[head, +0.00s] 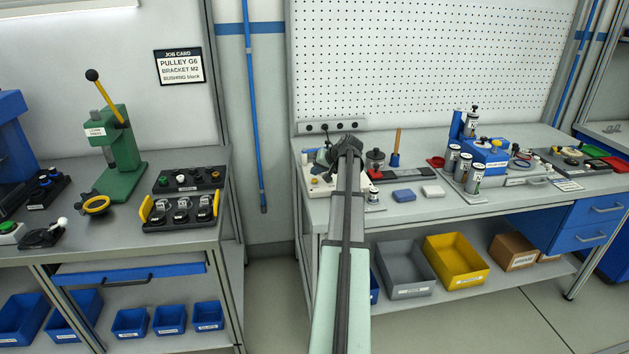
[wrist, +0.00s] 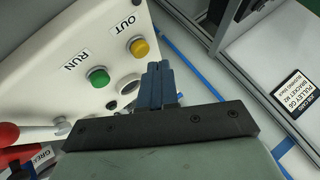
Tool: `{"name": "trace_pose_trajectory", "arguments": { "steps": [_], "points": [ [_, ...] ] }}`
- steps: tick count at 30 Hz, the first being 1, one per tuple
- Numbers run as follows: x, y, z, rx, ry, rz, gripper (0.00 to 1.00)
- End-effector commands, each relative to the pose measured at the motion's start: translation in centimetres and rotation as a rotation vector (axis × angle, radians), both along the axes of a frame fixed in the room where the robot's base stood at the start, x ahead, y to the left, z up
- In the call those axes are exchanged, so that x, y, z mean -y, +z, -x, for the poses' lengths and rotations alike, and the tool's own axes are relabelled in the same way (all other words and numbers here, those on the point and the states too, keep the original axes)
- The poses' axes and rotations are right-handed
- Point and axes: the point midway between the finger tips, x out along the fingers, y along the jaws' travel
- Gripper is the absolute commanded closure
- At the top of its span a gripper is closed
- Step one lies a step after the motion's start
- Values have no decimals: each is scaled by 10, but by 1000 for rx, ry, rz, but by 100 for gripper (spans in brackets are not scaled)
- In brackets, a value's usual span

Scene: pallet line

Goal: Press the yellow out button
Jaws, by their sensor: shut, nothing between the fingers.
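The yellow OUT button (wrist: 139,47) sits on a white panel (wrist: 60,50), next to its OUT label, in the wrist view. My gripper (wrist: 160,68) is shut and empty, its blue-grey fingertips just right of and below the yellow button in the picture. I cannot tell whether they touch it. In the head view my arm reaches to the middle bench, and its end (head: 346,146) hides most of the white panel there. The yellow button cannot be made out clearly in that view.
A green RUN button (wrist: 97,77) is beside the yellow one on the panel. A red-knobbed lever (wrist: 10,133) stands at the lower left.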

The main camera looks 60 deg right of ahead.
Motion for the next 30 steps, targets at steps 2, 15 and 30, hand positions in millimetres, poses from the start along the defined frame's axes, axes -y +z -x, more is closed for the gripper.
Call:
{"name": "trace_pose_trajectory", "arguments": {
  "steps": [2, 15, 30],
  "points": [
    [0, 0, 0, 0, 0, 0, 100],
    [1, 16, 0, 1, 0, 2, 100],
    [0, 50, 0, 0, 1, 1, 100]
  ]
}}
